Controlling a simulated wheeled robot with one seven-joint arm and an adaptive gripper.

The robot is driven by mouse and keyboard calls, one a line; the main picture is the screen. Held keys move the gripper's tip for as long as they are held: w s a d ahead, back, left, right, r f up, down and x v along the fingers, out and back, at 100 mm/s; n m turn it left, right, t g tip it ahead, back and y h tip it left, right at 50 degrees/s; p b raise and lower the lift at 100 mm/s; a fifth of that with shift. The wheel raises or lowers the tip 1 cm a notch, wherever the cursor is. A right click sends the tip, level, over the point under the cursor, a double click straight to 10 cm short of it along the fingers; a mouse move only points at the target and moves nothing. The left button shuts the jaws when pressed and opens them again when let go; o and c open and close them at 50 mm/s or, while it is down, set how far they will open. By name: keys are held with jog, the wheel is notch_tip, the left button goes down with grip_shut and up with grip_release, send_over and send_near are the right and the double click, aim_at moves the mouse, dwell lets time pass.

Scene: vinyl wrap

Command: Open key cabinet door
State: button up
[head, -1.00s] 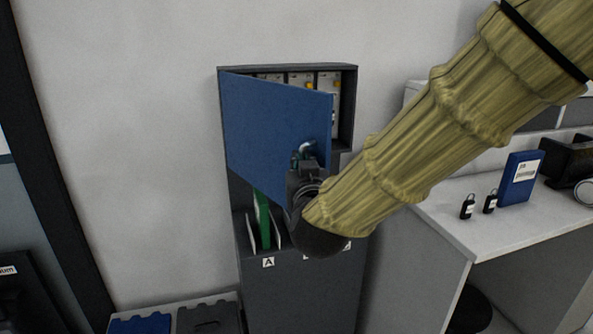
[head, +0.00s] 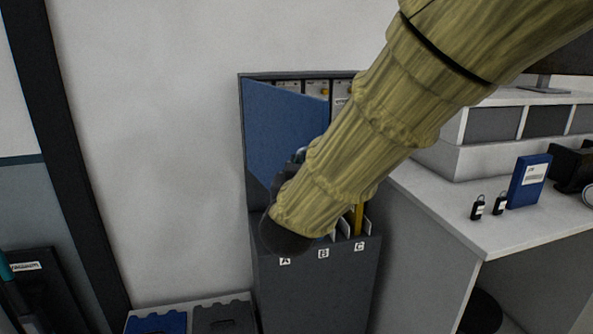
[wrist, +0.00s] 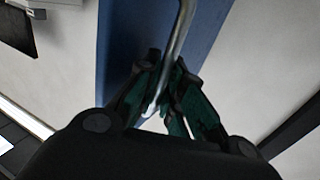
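The key cabinet (head: 290,75) is a dark grey box on the wall with a blue door (head: 277,115) hinged on its left. The door stands partly open, swung out toward me, and part of the inside shows above and to its right. My gripper (wrist: 166,72) has its dark and green fingers on either side of a silver bar handle (wrist: 183,25) on the blue door in the wrist view, and looks shut on it. In the head view my forearm hides the handle, the fingers and the door's lower right part.
Below the cabinet stands a grey holder (head: 313,300) with slots labelled A, B and C. A white desk (head: 455,215) at the right bears a blue binder (head: 529,181) and two black key tags (head: 478,207). Bins (head: 158,323) stand at the lower left. The wall left of the cabinet is bare.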

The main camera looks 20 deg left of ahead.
jog(key=o, duration=0.5)
jog(key=shift+s+d+r, duration=0.1)
jog(key=v, duration=1.1)
jog(key=shift+s+d, duration=0.1)
jog(key=shift+s, duration=0.3)
